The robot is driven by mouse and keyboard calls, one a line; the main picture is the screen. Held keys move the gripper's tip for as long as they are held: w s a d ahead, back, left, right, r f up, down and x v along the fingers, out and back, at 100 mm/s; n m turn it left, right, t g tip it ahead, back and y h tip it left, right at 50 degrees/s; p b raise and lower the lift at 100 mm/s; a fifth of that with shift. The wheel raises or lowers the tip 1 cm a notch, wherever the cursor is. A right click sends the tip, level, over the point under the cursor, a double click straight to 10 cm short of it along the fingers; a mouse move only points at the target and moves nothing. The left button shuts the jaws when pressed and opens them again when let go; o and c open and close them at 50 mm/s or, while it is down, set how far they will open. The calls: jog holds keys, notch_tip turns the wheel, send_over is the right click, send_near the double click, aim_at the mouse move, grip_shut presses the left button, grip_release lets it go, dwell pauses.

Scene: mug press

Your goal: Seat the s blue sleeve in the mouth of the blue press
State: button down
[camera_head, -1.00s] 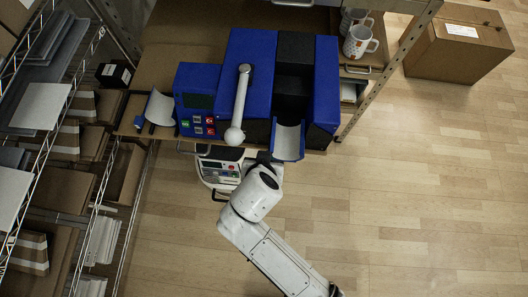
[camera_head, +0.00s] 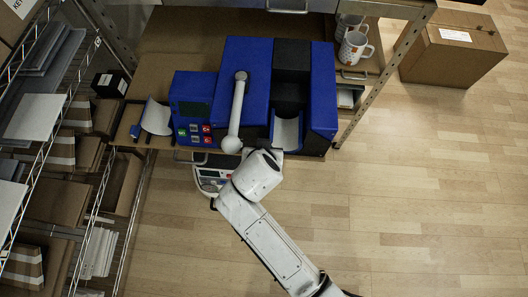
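The blue press (camera_head: 248,88) stands on the shelf, with a dark channel between its blue sides. A curved sleeve (camera_head: 286,131), pale inside with blue edges, lies at the front of that channel, between the sides. Its far end meets the dark part; I cannot tell how deep it sits. My white wrist (camera_head: 257,175) is just below and left of the sleeve's near end. My gripper's fingers are hidden by the wrist and the press front, so I cannot see whether they hold the sleeve.
A white lever (camera_head: 237,110) with a round knob stands over the press. Another curved pale sheet (camera_head: 156,117) lies left of the control box (camera_head: 192,107). Mugs (camera_head: 354,47) stand at right.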

jog(key=shift+w, duration=0.1)
grip_release()
dwell(1.0)
jog(key=shift+r, duration=0.1)
dwell(0.5)
jog(key=shift+r+p, duration=1.95)
jog(key=shift+r, duration=0.3)
jog(key=shift+a+r+p, duration=0.15)
jog(key=shift+r+p, duration=0.7)
jog(key=shift+r, duration=0.1)
jog(key=shift+a+r+p, duration=0.1)
jog(key=shift+r+p, duration=0.75)
jog(key=shift+r, duration=0.1)
jog(key=shift+c, duration=0.8)
